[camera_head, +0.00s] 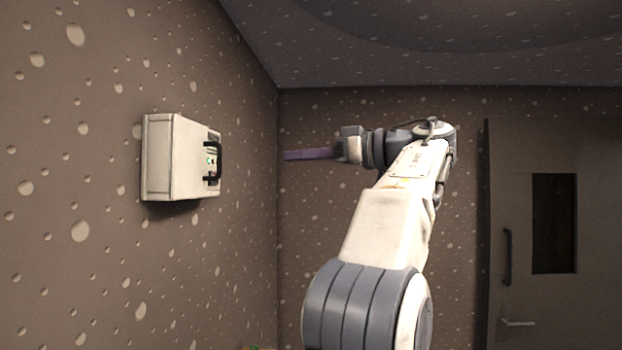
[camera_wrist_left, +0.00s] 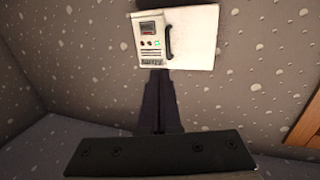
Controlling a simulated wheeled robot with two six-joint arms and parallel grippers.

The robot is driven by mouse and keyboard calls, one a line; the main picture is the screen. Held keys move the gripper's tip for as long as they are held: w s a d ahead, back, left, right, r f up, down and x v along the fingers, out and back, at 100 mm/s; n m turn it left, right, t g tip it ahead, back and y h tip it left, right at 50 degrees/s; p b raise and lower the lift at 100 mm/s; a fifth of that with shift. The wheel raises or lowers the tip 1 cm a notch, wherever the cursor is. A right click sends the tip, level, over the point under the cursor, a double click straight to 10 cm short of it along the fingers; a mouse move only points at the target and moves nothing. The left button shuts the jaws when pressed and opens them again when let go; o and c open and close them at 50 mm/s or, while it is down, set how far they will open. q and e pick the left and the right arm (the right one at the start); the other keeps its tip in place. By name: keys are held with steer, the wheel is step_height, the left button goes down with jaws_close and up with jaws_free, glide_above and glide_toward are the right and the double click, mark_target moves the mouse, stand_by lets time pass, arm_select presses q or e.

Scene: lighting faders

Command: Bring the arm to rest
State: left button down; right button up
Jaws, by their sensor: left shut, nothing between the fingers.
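My left gripper (camera_head: 287,155) is raised in the middle of the head view and points left toward the wall. Its dark fingers are shut together with nothing between them. In the left wrist view, the shut fingers (camera_wrist_left: 159,77) point at a white wall box (camera_wrist_left: 195,40) and overlap its lower edge in the picture. The box also shows in the head view (camera_head: 172,160), with a clear gap between it and the fingertips. My right gripper is not in view.
The box has a black handle (camera_head: 217,160), a small dark display (camera_wrist_left: 148,28) and small lit lamps. The left wall (camera_head: 80,270) is brown with pale spots. A door (camera_head: 510,230) with a dark window stands at the right. The air around the gripper looks clear.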

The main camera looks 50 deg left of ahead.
arm_select(q)
steer(key=shift+w+d, duration=0.1)
steer(key=w+d+f+m+t+h+b, duration=0.1)
steer(key=w+d+f+m+t, duration=0.3)
steer(key=w+f+m+t, duration=0.25)
steer(key=w+d+f+m+t+h+b, duration=0.1)
steer(key=w+d+f+m+t, duration=0.25)
steer(key=w+f+m, duration=0.45)
steer(key=d+f+m+t+h+b, duration=0.1)
steer(key=d+f+m+t+h, duration=0.35)
steer(key=d+f, duration=0.95)
steer(key=s+d+f+m+g+h+b, duration=0.1)
steer(key=s+d+f+m+g+h, duration=0.15)
steer(key=s+d+f+m, duration=0.4)
steer(key=s+d+f+m+g+h+b, duration=0.15)
steer(key=s+d+f+h, duration=0.25)
steer(key=d+f, duration=0.6)
steer(key=s+d+f+m+g+h, duration=0.1)
steer(key=s+d+f+m+h, duration=0.1)
steer(key=s+f, duration=0.4)
steer(key=s+d+f+m+g+h, duration=0.1)
steer(key=s+d+f+m, duration=0.1)
steer(key=s+f, duration=0.5)
steer(key=shift+s+d+h, duration=0.4)
steer(key=shift+s+d, duration=0.2)
steer(key=shift+s, duration=0.45)
